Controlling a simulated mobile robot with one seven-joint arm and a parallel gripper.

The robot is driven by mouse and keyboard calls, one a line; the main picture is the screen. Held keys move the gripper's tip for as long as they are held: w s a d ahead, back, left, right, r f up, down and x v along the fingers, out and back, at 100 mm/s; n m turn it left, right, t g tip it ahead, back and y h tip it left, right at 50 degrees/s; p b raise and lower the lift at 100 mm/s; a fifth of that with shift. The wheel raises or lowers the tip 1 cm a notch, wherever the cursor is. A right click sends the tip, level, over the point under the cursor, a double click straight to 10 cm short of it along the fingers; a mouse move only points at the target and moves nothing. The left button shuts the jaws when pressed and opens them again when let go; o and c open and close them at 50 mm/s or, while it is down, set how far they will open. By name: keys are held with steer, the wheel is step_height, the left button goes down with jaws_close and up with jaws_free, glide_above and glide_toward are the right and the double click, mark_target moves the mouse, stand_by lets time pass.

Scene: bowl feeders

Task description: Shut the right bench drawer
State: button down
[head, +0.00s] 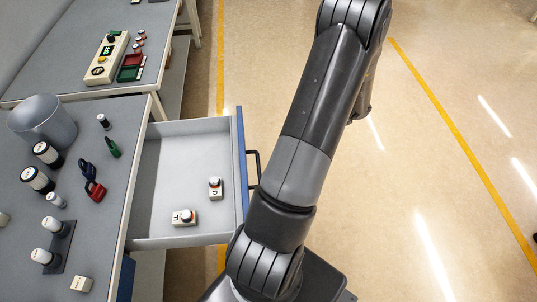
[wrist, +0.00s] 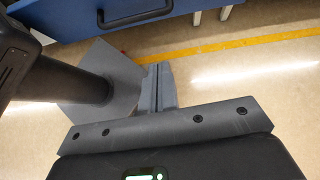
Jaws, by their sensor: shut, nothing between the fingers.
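The bench drawer (head: 190,155) is pulled well out to the right of the near bench in the head view. It has a grey inside, a blue front (head: 241,155) and a dark bar handle (head: 254,168). In the wrist view, the blue drawer front (wrist: 72,24) and the handle (wrist: 135,14) show along the top edge. My gripper (wrist: 159,68) is shut and empty in the wrist view, over the floor and apart from the handle. In the head view my arm hides the gripper.
The bench top (head: 85,125) holds a grey cylinder (head: 43,122), padlocks and several knobs. The floor (head: 430,150) to the right is clear.

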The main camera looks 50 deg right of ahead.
steer(key=w+a+r+x, duration=0.1)
steer(key=x, duration=1.1)
steer(key=shift+r, duration=0.2)
steer(key=shift+w+a, duration=0.15)
steer(key=shift+w, duration=0.05)
glide_above(174, 177)
steer(key=w+a, duration=0.1)
steer(key=w, duration=0.2)
steer(key=shift+s+a, duration=0.1)
steer(key=shift+s, duration=0.1)
steer(key=shift+w+a, duration=0.3)
